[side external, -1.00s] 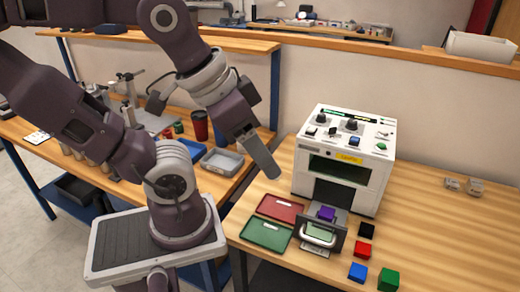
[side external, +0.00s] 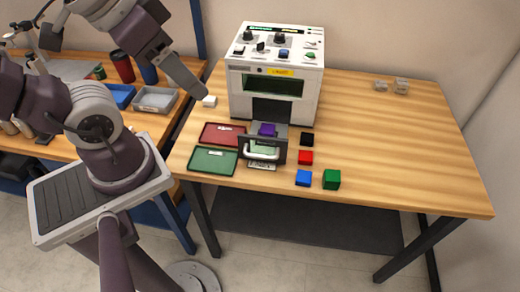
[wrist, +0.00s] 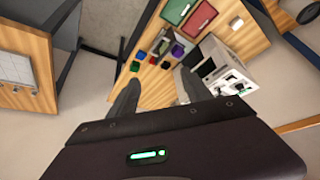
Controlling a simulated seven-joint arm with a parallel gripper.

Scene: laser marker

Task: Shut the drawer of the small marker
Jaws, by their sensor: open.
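The small marker (side external: 275,85) is a white box with knobs on top and a dark window in front. Its drawer (side external: 280,155) is pulled out at the front, with a pale handle, and carries a purple block (side external: 267,129). My gripper (side external: 197,86) is in the air left of the marker in the side view, apart from the drawer. In the wrist view my gripper (wrist: 157,76) has its two fingers spread with nothing held between them. The marker (wrist: 232,70) and purple block (wrist: 177,50) show beyond the fingers.
A red tray (side external: 222,134) and a green tray (side external: 212,161) lie left of the drawer. Black (side external: 307,139), red (side external: 305,157), blue (side external: 303,178) and green (side external: 331,179) blocks lie to its right. A small white block (side external: 209,101) lies left of the marker. The table's right side is mostly clear.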

